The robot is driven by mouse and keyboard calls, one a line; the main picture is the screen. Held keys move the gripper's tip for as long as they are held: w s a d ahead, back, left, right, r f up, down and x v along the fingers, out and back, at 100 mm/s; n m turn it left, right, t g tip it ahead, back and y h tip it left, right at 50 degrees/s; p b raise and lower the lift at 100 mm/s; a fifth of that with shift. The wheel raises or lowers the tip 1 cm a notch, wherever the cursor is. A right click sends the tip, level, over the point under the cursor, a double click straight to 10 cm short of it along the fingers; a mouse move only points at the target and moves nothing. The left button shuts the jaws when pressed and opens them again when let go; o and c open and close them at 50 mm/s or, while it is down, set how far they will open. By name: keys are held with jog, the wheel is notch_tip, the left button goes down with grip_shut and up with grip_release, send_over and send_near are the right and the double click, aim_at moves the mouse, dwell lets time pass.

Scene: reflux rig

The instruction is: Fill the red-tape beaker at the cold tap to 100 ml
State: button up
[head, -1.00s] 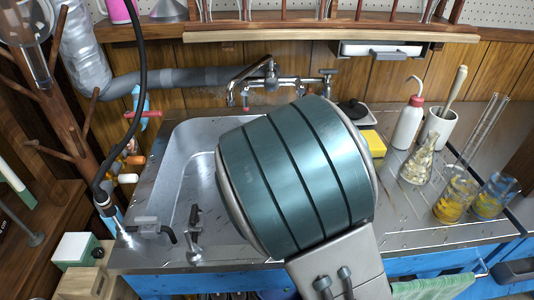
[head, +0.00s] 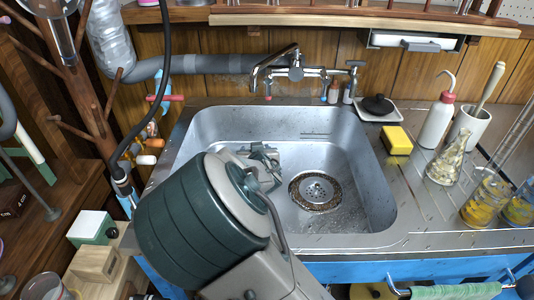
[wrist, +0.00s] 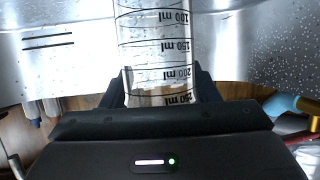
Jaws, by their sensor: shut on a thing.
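In the wrist view my gripper (wrist: 160,88) is shut on a clear glass beaker (wrist: 157,50) with black marks from 100 to 250 ml, which appear upside down. No red tape shows on the visible part, and I cannot tell whether it holds water. In the head view my wrist (head: 258,165) is over the left part of the steel sink (head: 340,150); the fingers and beaker are hidden there. The chrome tap (head: 275,65) is on the wall behind the sink, its spout pointing left and forward.
A drain (head: 316,190) lies in the sink floor. On the right counter stand a yellow sponge (head: 397,140), a white wash bottle (head: 437,122), a conical flask (head: 447,160) and a glass beaker with yellow contents (head: 485,203). A black hose (head: 171,70) hangs at the left.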

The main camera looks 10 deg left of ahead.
jog(key=shift+f+b, duration=0.5)
jog(key=shift+b, duration=0.05)
jog(key=shift+f, duration=0.15)
jog(key=o, duration=1.2)
